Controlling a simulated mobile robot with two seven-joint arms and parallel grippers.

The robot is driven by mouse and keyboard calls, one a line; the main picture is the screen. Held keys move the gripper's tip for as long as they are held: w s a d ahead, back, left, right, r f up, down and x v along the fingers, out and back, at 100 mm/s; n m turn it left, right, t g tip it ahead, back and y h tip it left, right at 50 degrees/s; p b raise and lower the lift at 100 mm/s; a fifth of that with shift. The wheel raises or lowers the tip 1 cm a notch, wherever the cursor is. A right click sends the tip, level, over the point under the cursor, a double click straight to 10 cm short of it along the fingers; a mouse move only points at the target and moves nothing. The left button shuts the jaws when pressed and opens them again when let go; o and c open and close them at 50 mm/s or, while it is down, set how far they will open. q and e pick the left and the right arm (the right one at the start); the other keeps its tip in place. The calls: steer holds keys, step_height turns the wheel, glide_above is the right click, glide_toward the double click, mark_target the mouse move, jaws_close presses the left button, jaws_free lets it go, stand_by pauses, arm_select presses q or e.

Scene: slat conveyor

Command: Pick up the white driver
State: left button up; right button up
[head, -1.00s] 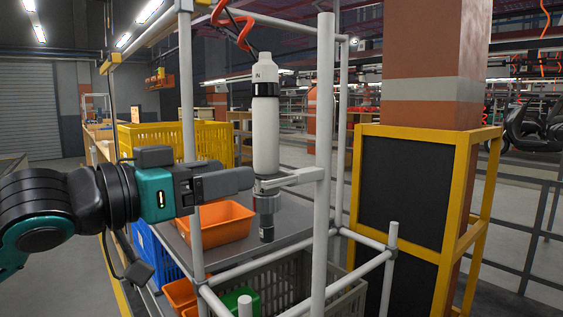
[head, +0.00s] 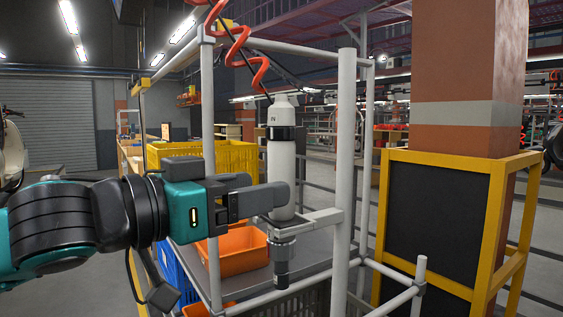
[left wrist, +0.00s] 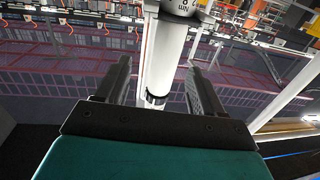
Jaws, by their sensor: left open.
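The white driver (head: 281,160) stands upright in a light grey bracket (head: 322,217) on the frame post. Its dark lower end (head: 282,255) hangs below the bracket. My left gripper (head: 272,190) is open at the driver's lower white body, just above the bracket. One finger passes in front of the driver, and the other is partly hidden behind it. In the left wrist view the white driver (left wrist: 166,52) shows between the two spread fingers of the left gripper (left wrist: 158,72), with a gap on each side. My right gripper is not in view.
Light grey posts (head: 345,150) stand close to the right of the driver. A red coiled cord (head: 240,45) hangs above it. An orange bin (head: 238,252) sits on the shelf below, and yellow crates (head: 235,158) stand behind. A brick column with a yellow-framed black panel (head: 430,210) is at right.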

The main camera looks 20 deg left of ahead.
mark_target(291, 175)
arm_select(q)
steer(key=x, duration=0.2)
steer(key=p+x, duration=0.1)
steer(key=x, duration=0.2)
steer(key=p+x, duration=0.1)
steer(key=x, duration=0.2)
steer(key=shift+w+a+r, duration=0.15)
steer(key=shift+a+r, duration=0.1)
steer(key=shift+a, duration=0.1)
jaws_close()
steer(key=shift+r, duration=0.1)
